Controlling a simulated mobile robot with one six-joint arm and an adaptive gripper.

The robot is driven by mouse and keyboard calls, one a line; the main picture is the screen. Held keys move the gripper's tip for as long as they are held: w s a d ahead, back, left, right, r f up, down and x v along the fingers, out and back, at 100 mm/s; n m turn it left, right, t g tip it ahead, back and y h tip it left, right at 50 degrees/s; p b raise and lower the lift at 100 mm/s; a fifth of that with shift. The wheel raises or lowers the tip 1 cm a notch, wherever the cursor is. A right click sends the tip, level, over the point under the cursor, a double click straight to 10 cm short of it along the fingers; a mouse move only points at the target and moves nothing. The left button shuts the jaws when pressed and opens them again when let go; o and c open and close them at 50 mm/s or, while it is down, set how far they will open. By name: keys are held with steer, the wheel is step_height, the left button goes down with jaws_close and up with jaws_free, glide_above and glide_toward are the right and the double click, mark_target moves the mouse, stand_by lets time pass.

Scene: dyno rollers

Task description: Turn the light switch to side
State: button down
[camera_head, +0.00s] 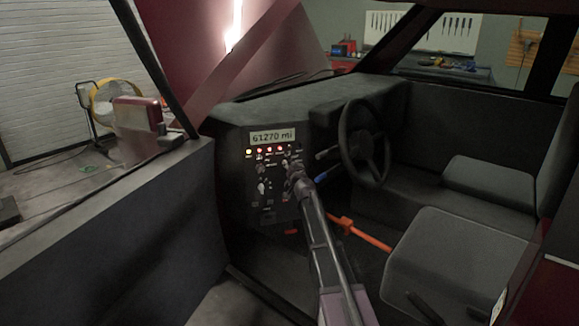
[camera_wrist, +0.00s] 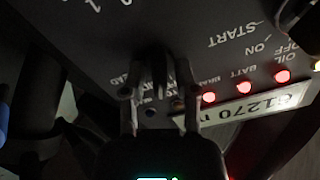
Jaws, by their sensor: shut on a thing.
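The dash panel (camera_head: 263,190) carries a mileage display, a row of small lamps and several switches. My gripper (camera_head: 293,172) reaches its upper right part. In the wrist view the panel appears upside down, and my gripper (camera_wrist: 157,92) has its fingers on both sides of a dark switch knob (camera_wrist: 155,62), shut on it. A label beside it is partly hidden, so I cannot read whether this is the light switch. The knob's exact turn is hard to see. A pale switch (camera_head: 262,187) sits lower left on the panel, clear of my gripper.
The steering wheel (camera_head: 363,143) stands right of the panel, with a blue-tipped lever (camera_head: 321,177) close to my arm. An orange bar (camera_head: 362,233) lies low behind my arm. Seats (camera_head: 455,262) fill the right. Red lamps (camera_wrist: 245,87) and the mileage display (camera_wrist: 270,105) sit near my fingers.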

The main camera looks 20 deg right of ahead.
steer(key=shift+m, duration=1.7)
steer(key=c, duration=0.7)
jaws_free()
steer(key=shift+s+d, duration=0.15)
steer(key=shift+s, duration=5.85)
